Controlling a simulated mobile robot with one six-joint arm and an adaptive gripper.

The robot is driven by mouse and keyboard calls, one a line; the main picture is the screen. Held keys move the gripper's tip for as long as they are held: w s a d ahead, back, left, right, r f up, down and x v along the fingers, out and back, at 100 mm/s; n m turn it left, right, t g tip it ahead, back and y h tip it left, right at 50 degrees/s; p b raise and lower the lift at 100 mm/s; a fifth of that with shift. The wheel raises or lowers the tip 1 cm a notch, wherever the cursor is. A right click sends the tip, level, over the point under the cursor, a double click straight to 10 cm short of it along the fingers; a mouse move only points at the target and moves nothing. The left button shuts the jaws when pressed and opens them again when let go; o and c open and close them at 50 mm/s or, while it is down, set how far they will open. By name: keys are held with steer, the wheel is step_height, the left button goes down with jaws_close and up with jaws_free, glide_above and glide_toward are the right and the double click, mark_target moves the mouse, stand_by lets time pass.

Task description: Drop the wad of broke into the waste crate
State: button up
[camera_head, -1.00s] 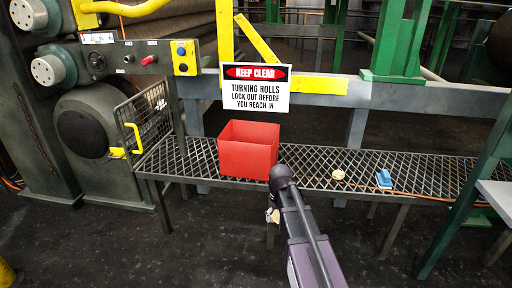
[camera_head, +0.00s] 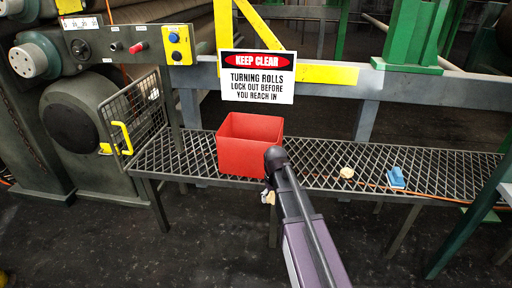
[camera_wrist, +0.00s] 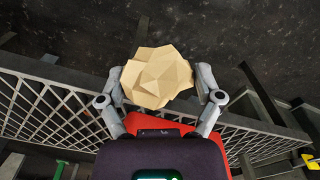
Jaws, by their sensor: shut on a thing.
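The wad of broke (camera_wrist: 158,78) is a pale tan, crumpled, faceted lump. My gripper (camera_wrist: 162,82) is shut on it, with a grey finger on each side in the wrist view. In the head view a small part of the wad (camera_head: 268,197) shows beside my arm, in front of the bench's near edge; the rest is hidden. The waste crate (camera_head: 246,157) is a red, open-topped box on the mesh bench. The wad is apart from it, on its near side and low. Red of the crate (camera_wrist: 212,155) also shows behind my wrist in the wrist view.
The mesh bench (camera_head: 325,181) carries a small tan round thing (camera_head: 347,172) and a blue thing (camera_head: 396,178) right of the crate. A KEEP CLEAR sign (camera_head: 257,77) hangs behind the crate. Dark floor lies in front.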

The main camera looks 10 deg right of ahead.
steer(key=shift+d+r, duration=0.1)
steer(key=shift+d, duration=0.15)
